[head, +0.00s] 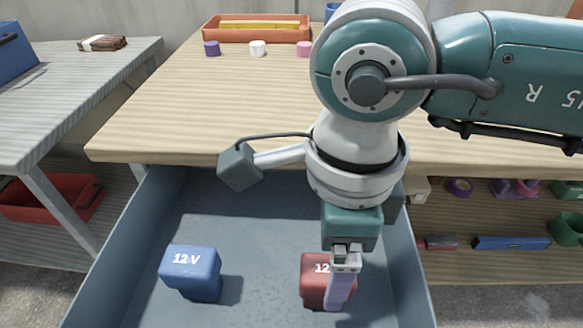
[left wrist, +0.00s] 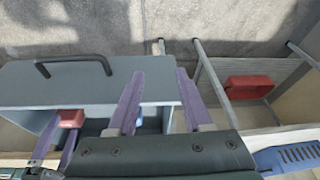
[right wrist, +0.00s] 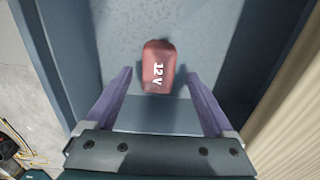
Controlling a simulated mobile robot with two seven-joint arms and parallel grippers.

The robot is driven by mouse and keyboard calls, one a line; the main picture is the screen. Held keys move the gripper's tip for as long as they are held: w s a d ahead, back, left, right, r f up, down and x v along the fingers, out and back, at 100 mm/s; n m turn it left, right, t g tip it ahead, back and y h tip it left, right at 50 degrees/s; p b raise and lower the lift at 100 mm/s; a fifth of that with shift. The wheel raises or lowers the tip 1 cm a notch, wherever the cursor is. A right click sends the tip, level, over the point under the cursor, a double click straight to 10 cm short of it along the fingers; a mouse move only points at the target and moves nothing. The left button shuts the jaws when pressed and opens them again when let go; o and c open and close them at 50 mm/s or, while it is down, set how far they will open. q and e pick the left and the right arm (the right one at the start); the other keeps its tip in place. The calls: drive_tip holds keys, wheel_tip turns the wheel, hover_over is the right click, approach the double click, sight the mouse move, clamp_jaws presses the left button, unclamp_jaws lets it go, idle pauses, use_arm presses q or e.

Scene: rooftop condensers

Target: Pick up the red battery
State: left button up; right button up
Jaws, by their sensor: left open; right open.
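The red battery (head: 314,280) marked 12 V stands in the open grey-blue drawer (head: 250,215), partly covered by my right gripper (head: 341,300) in the head view. In the right wrist view the red battery (right wrist: 158,68) appears between the tips of my open right gripper (right wrist: 158,75), with a gap on each side. I cannot tell how far the tips are above it. The left wrist view also shows the red battery (left wrist: 71,118) between the right gripper's fingers. My left gripper (left wrist: 159,73) is open and empty, and out of the head view.
A blue battery (head: 192,270) marked 12 V stands left of the red one in the drawer. The drawer walls flank both. Behind is a wooden bench (head: 180,110) with an orange tray (head: 256,37) and small colored pieces. A side table (head: 75,85) stands at left.

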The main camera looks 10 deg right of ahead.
wheel_tip(320, 180, down, 5)
drive_tip(key=shift+s+a+f+b, duration=0.1)
drive_tip(key=shift+a+f+b, duration=0.1)
drive_tip(key=shift+b, duration=0.6)
drive_tip(key=c, duration=0.6)
clamp_jaws()
